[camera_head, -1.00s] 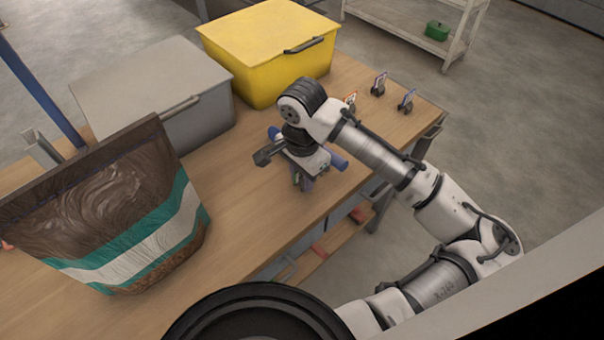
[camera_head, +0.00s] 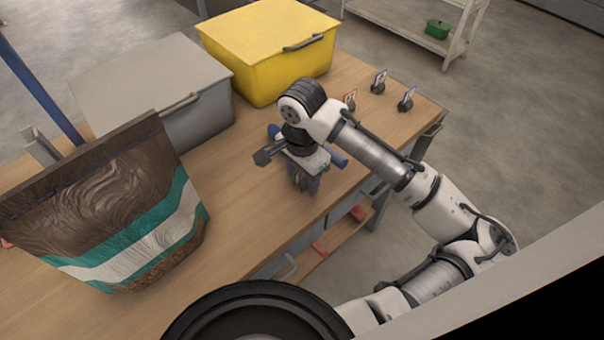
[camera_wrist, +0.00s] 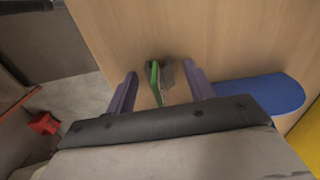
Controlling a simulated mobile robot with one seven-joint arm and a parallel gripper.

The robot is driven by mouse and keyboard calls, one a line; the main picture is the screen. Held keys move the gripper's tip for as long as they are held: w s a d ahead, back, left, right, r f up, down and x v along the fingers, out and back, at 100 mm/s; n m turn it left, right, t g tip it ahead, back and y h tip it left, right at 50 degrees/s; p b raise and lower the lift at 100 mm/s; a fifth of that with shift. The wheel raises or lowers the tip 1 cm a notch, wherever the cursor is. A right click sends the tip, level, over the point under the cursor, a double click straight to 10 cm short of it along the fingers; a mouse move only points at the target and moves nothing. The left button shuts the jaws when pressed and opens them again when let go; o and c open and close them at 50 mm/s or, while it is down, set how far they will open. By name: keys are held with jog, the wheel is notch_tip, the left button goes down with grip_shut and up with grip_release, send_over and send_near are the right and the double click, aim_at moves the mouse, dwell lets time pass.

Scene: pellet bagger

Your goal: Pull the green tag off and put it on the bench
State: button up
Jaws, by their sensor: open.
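The green tag (camera_wrist: 155,82) shows in the wrist view as a thin upright piece beside a small grey holder (camera_wrist: 167,72) on the wooden bench (camera_wrist: 220,35). My gripper (camera_wrist: 160,85) is open, with one purple finger on each side of the tag and a gap on both sides. In the head view my gripper (camera_head: 304,180) points down over the bench's front edge, and the tag is hidden behind it. The bench (camera_head: 235,190) also shows there.
A blue object (camera_wrist: 265,93) lies just right of the fingers. A yellow bin (camera_head: 265,55), a grey bin (camera_head: 190,125) and a large pellet bag (camera_head: 110,210) stand on the bench. Small tag holders (camera_head: 378,85) sit at the far right end. Bare wood lies between bag and gripper.

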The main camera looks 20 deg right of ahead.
notch_tip(320, 180, up, 14)
dwell(0.5)
